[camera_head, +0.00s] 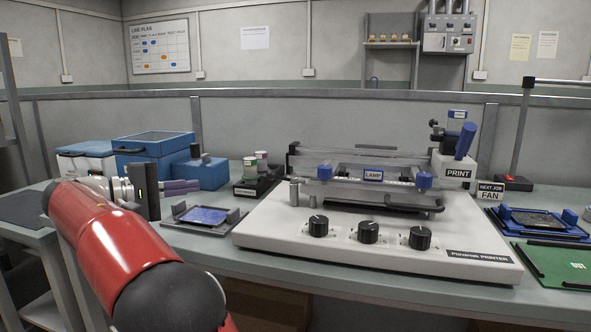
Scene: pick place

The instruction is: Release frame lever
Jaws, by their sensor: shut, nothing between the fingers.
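The white printer (376,246) stands in the middle of the bench, with a raised clear frame marked LAMP and several black knobs on its front. A lever with a blue handle (465,141) stands on the white block marked PRINT at the printer's right end; it leans slightly to the right. Blue clamps (424,180) sit on the frame's front edge. My gripper (196,186) is at the left, past the end of my red arm, with its purple fingers shut and empty. It is well apart from the printer and the lever.
A grey tray with a blue plate (205,215) lies just below my gripper. Ink pots (257,163) stand in a black holder, with blue boxes (154,152) behind. A NEXT JOB FAN sign (490,191), a blue tray (538,224) and a green board (560,266) are at the right.

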